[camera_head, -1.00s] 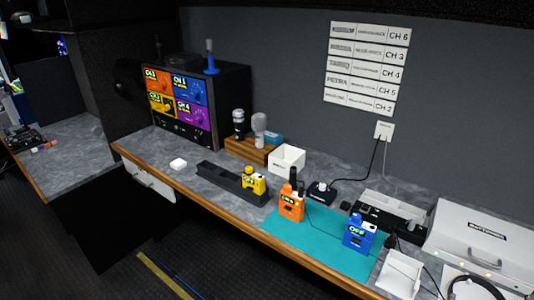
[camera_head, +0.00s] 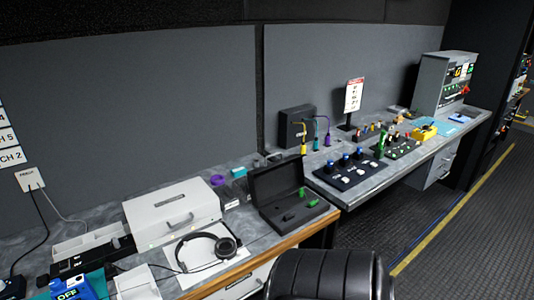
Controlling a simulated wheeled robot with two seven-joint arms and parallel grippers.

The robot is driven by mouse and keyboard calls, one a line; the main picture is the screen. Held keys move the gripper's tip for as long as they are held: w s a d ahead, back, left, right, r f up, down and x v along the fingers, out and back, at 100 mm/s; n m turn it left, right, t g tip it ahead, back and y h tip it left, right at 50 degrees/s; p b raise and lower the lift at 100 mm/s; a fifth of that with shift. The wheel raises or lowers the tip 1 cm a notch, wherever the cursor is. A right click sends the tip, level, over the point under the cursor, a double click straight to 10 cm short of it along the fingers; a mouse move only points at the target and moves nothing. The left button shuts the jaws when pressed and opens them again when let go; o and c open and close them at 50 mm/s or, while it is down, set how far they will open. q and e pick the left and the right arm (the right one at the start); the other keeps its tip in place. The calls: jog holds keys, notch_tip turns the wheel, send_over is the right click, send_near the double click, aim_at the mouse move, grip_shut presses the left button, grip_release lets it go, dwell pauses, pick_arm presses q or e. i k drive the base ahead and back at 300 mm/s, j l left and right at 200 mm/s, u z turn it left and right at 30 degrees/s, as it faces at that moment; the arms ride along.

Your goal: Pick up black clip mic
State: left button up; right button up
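I cannot make out a black clip mic for certain in the head view. An open black case (camera_head: 275,181) with small green items (camera_head: 302,193) in it stands on the counter in the middle. A blue pack (camera_head: 72,291) marked OFF is cut off at the bottom left. Small dark items near it are too small to tell apart. Neither of my grippers is in view.
A white case (camera_head: 173,212) and black headphones (camera_head: 208,247) lie on the near counter. A black chair (camera_head: 328,272) stands in front of it. The right counter holds a black panel with blue-topped items (camera_head: 349,169). Floor (camera_head: 440,205) at the right is clear.

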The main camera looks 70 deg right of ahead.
aim_at(288, 217)
jog(key=z, duration=2.45)
